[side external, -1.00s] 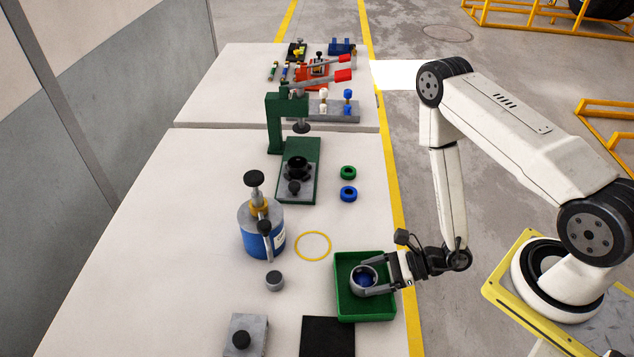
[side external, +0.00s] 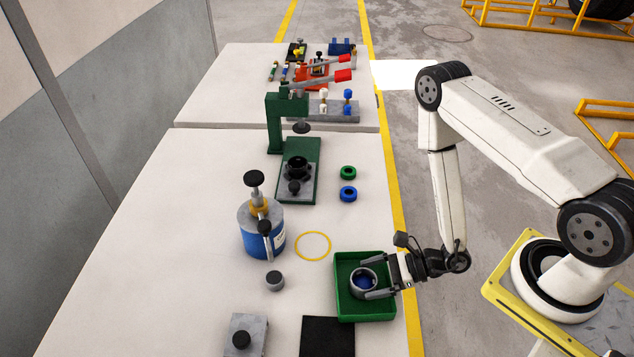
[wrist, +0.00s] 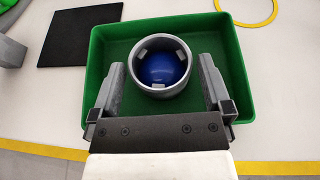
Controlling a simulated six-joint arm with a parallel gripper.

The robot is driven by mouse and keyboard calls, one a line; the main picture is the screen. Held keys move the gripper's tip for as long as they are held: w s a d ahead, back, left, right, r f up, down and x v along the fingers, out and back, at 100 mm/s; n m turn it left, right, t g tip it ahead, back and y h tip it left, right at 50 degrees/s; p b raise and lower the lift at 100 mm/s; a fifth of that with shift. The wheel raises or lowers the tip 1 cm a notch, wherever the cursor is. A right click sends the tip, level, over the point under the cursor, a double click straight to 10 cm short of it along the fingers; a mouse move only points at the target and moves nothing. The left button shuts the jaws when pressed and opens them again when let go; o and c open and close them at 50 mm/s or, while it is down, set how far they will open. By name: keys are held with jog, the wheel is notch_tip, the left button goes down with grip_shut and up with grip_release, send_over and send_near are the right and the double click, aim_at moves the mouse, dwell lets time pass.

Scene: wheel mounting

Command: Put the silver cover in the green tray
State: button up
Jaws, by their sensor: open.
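The silver cover (side external: 363,282) is a round grey ring-shaped part with a blue inside. It sits inside the green tray (side external: 345,312) near the table's right edge. In the wrist view the cover (wrist: 160,90) lies in the middle of the tray (wrist: 97,70), with its open end facing the camera. My gripper (side external: 379,289) is open, its fingers reaching into the tray from the right. In the wrist view my gripper's fingers (wrist: 161,78) stand on both sides of the cover, with a gap on each side.
A black mat (side external: 327,338) lies just in front of the tray. A yellow ring (side external: 313,246), a small grey knob (side external: 275,281) and a blue canister (side external: 263,235) stand to its left. A green press (side external: 290,150) stands farther back, near green and blue rings.

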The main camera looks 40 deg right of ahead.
jog(key=shift+d, duration=0.1)
jog(key=v, duration=1.2)
dwell(0.9)
dwell(0.5)
jog(key=w+r+n+g+h, duration=0.3)
jog(key=r+n, duration=0.6)
jog(key=n, duration=0.4)
jog(key=w+r+n+g+h, duration=0.3)
jog(key=w+r+n+h, duration=0.3)
jog(key=n, duration=0.6)
notch_tip(320, 180, up, 3)
jog(key=shift+a+f+n+h, duration=0.1)
jog(key=shift+a+n+h, duration=0.1)
jog(key=shift+n+h, duration=0.3)
